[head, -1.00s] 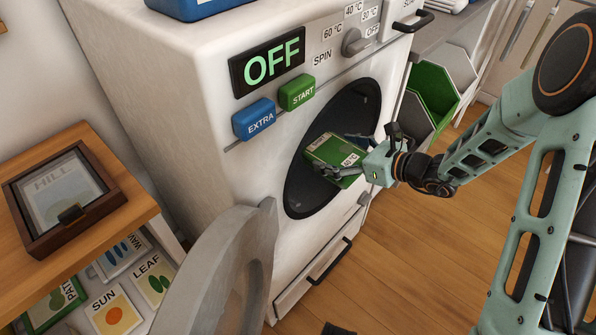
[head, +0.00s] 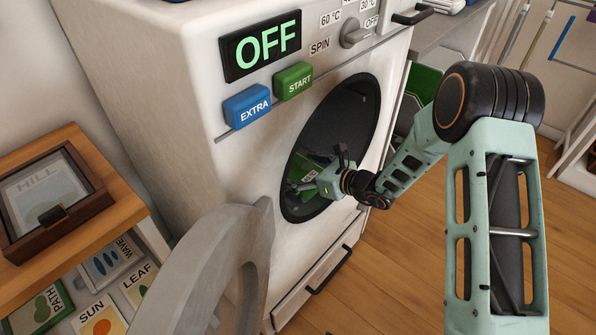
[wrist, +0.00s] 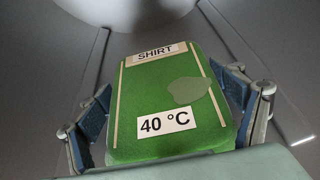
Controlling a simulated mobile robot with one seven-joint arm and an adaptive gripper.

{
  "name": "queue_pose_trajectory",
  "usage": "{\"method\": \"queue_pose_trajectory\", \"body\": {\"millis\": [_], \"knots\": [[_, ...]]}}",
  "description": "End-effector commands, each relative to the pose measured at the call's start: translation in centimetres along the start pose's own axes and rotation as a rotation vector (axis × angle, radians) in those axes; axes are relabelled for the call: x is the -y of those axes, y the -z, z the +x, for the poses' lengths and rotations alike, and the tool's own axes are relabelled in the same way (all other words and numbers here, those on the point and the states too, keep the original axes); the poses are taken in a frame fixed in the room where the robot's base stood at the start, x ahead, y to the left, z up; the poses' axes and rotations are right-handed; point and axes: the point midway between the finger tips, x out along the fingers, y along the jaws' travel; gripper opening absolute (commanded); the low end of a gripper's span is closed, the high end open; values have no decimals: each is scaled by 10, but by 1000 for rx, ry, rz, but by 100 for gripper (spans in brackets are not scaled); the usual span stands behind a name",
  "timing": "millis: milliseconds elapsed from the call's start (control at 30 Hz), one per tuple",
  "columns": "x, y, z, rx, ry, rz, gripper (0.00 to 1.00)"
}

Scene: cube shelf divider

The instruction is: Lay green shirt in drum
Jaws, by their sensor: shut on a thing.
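The green shirt (wrist: 165,95) is a flat folded block with "SHIRT" and "40 °C" labels and a paler green blotch. In the wrist view it lies between the two fingers of my gripper (wrist: 172,105), which is shut on its sides. In the head view the shirt (head: 300,173) shows only in part, inside the dark drum opening (head: 340,118) of the washer. My gripper (head: 308,180) reaches through the opening with it. The grey drum wall (wrist: 45,50) surrounds it in the wrist view. I cannot tell whether the shirt touches the drum floor.
The round washer door (head: 205,270) stands open at the lower left. The panel above has an "OFF" display (head: 262,45), a blue EXTRA button (head: 248,106) and a green START button (head: 293,80). A wooden shelf (head: 95,215) with a framed picture stands at left.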

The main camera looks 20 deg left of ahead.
Motion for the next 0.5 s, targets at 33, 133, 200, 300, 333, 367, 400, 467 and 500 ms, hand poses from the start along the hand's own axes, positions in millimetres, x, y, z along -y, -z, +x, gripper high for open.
{"method": "queue_pose_trajectory", "body": {"millis": [33, 133, 200, 300, 333, 367, 400, 467, 500], "knots": [[0, -1, 0, 3, 0, -2, 58], [0, -2, 0, 3, 1, -2, 58], [1, -1, 0, 2, 1, -2, 58], [1, 2, 1, 2, 1, -1, 58], [1, 3, 1, 2, 1, -1, 58], [1, 3, 1, 1, 1, -1, 88], [1, 2, 1, 1, 1, -1, 93], [0, 2, 1, 1, 1, -1, 100], [1, 2, 1, 1, 1, -1, 100]]}}
